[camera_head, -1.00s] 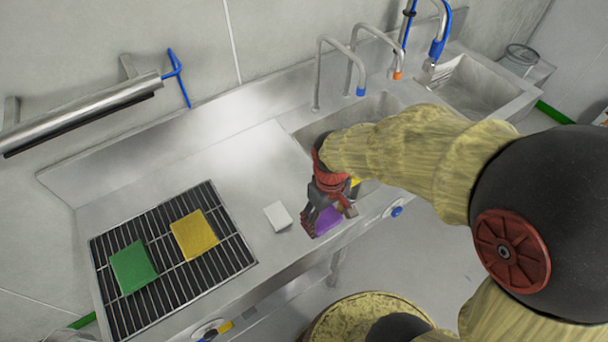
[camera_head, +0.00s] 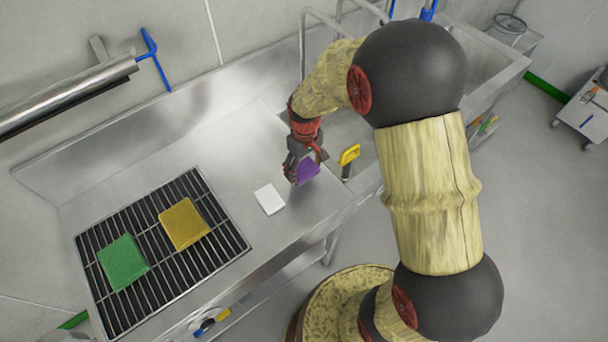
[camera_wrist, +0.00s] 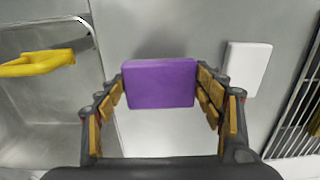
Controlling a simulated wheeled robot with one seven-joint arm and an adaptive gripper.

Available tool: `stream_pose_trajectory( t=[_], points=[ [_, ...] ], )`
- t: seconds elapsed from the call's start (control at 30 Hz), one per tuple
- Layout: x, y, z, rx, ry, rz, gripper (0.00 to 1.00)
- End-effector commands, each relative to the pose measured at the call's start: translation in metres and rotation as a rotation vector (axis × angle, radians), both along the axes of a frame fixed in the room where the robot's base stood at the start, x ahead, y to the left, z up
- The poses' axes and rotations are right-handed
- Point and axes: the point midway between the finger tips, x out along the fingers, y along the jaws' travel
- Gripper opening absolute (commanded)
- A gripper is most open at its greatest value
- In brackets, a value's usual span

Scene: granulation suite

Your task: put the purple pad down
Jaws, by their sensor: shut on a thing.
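The purple pad (camera_head: 307,171) is held between the fingers of my gripper (camera_head: 300,172), over the steel counter to the right of the white pad. In the wrist view the purple pad (camera_wrist: 160,83) fills the gap between the two fingers of my gripper (camera_wrist: 160,88), one on each side. A dark shadow shows on the counter beyond its far edge. I cannot tell how high the pad is above the counter.
A white pad (camera_head: 269,199) lies on the counter (camera_head: 225,150). A green pad (camera_head: 123,262) and a yellow pad (camera_head: 184,223) lie on the black rack (camera_head: 165,265) at the left. A yellow-handled thing (camera_head: 349,155) stands by the sink edge. Bare counter lies behind the white pad.

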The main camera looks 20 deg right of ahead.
Motion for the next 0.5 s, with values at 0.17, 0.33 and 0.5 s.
stream_pose_trajectory(
  t=[0.17, 0.33, 0.5],
  points=[
    [0.007, -0.001, -0.008, 0.0, -0.001, 0.0, 0.4],
    [0.009, -0.001, -0.03, 0.0, 0.002, 0.0, 0.4],
    [0.01, -0.001, -0.042, 0.0, -0.002, 0.0, 0.4]
  ],
)
